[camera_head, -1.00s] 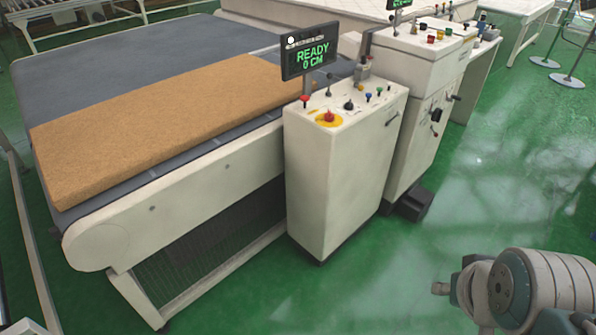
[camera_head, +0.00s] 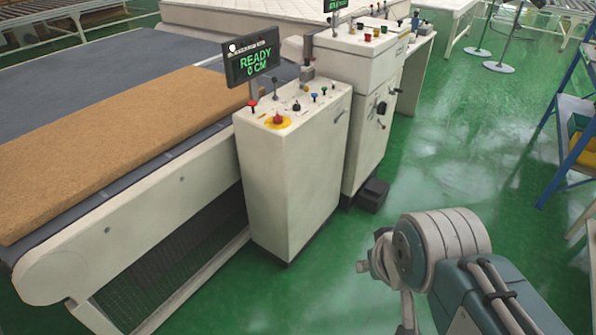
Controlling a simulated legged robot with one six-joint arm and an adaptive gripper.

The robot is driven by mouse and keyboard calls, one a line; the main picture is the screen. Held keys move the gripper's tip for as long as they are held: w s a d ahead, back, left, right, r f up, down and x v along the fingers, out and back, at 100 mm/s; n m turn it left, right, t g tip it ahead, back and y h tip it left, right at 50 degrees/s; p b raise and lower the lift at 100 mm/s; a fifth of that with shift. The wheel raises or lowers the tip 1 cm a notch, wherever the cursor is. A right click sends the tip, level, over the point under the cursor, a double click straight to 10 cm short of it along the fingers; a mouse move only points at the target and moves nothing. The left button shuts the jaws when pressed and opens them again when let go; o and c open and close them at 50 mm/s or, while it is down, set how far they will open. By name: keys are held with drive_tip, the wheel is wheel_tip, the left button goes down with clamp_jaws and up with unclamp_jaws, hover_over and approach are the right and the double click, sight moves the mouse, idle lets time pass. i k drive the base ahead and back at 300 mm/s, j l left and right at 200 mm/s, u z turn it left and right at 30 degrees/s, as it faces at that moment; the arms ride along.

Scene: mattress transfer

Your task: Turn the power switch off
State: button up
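A white control cabinet (camera_head: 290,175) stands in the middle, beside the conveyor. Its sloped top carries a red mushroom button (camera_head: 278,118) on a yellow ring and several small levers and knobs. A second white cabinet (camera_head: 355,65) stands behind it. A black rotary switch (camera_head: 381,107) is on that cabinet's right side. I cannot tell which control is the power switch, nor read its labels. Part of my arm shows at the lower right, apart from both cabinets. My gripper's fingers do not show.
A display (camera_head: 252,58) reading READY 0 CM stands over the near cabinet. A brown mattress slab (camera_head: 100,145) lies on the conveyor at left. A black box (camera_head: 373,193) sits on the floor by the second cabinet. Green floor (camera_head: 470,150) is open to the right, before a blue rack (camera_head: 565,125).

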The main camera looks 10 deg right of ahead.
sight(278, 119)
drive_tip(key=i+j, duration=0.2)
drive_tip(key=i, duration=0.7)
drive_tip(key=i+j+u, duration=0.1)
drive_tip(key=i, duration=0.8)
